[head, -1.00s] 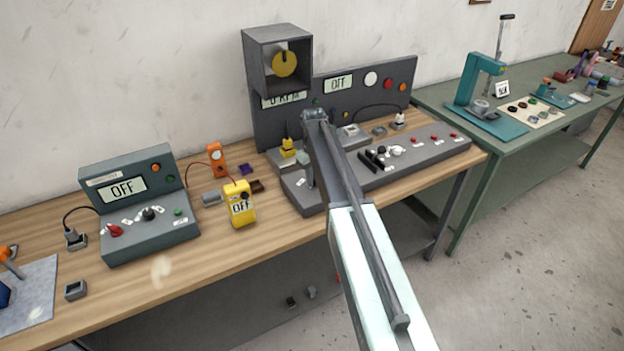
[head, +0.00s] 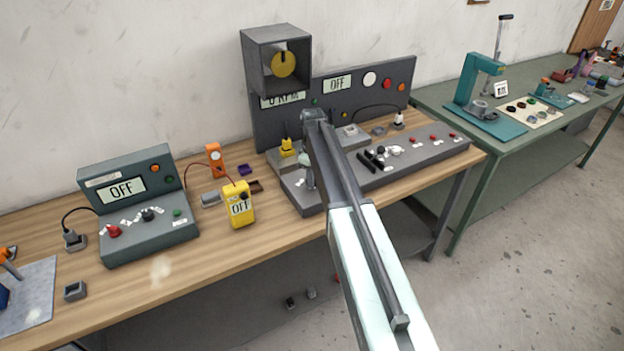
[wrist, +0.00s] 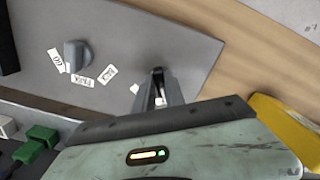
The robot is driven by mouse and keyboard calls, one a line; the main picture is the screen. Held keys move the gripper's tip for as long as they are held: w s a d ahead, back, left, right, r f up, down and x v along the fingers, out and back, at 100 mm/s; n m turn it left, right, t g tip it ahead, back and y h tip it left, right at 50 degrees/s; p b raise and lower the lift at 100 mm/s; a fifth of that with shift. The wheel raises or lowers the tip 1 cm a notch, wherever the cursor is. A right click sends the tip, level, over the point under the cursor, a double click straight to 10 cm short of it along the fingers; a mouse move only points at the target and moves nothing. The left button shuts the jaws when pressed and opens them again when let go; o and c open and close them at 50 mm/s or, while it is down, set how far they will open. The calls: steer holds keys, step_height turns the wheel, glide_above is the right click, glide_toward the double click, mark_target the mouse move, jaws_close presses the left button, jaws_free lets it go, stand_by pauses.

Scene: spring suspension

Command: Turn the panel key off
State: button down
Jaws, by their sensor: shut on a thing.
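The grey sloping control panel (head: 425,150) stands on the wooden bench, with a dark upright board behind it. My gripper (wrist: 158,84) is over the left end of this panel. Its two fingers are close together, shut on a small dark piece (wrist: 157,71) that looks like the panel key. The fingers hide most of it, so its turn angle cannot be told. A small white label (wrist: 134,88) lies beside the fingers.
A grey knob (wrist: 76,55) with several labels around it is left of my fingers in the wrist view. A yellow meter (head: 240,205) stands close to the panel's left end. A grey control box (head: 150,238) stands farther left. Bare bench lies in front.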

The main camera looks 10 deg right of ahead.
steer(key=c, duration=1.4)
jaws_free()
step_height(320, 180, up, 8)
steer(key=p, duration=0.8)
steer(key=shift+f, duration=0.25)
